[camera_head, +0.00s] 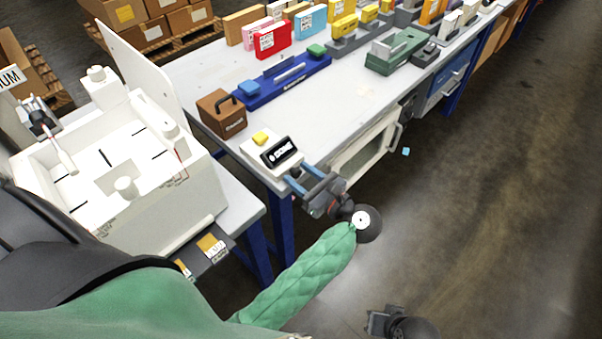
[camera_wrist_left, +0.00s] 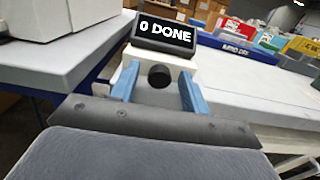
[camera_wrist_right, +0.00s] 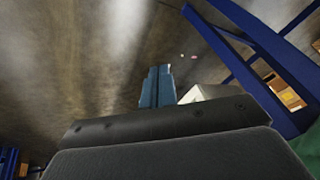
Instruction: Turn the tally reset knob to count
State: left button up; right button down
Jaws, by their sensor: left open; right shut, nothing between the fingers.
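The tally counter is a white box (camera_head: 255,146) at the near corner of the bench, with a yellow button (camera_head: 260,138) on top and a black display (camera_head: 281,152) reading "0 DONE". The display also shows in the left wrist view (camera_wrist_left: 163,33). Below it a round black knob (camera_wrist_left: 159,76) sticks out from the front face. My left gripper (camera_head: 296,172) is open at that face, its blue fingers on either side of the knob with gaps visible; contact is not seen. The knob's pointer or marks cannot be made out. My right gripper (camera_wrist_right: 159,69) is shut and empty over the floor.
A brown box with a handle (camera_head: 222,114) and a blue device (camera_head: 285,82) stand behind the counter on the bench (camera_head: 345,92). A white open machine (camera_head: 200,190) stands at the left. Open floor (camera_head: 480,200) lies to the right.

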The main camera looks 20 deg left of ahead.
pick_arm(q)
jog(key=c, duration=1)
jog(key=shift+o, duration=0.2)
jog(key=b, duration=0.2)
jog(key=n+b, duration=0.1)
jog(key=b, duration=0.1)
jog(key=shift+f, duration=0.25)
jog(key=n+b, duration=0.1)
jog(key=b, duration=0.3)
jog(key=shift+r+n, duration=0.15)
jog(key=shift+n, duration=0.25)
pick_arm(e)
notch_tip(320, 180, down, 31)
jog(key=a+t, duration=0.2)
jog(key=t, duration=0.1)
jog(key=shift+w+a+r+m+t+y, duration=0.2)
jog(key=shift+w+a+m+t+y, duration=0.1)
pick_arm(q)
jog(key=o, duration=1)
jog(key=shift+c, duration=0.2)
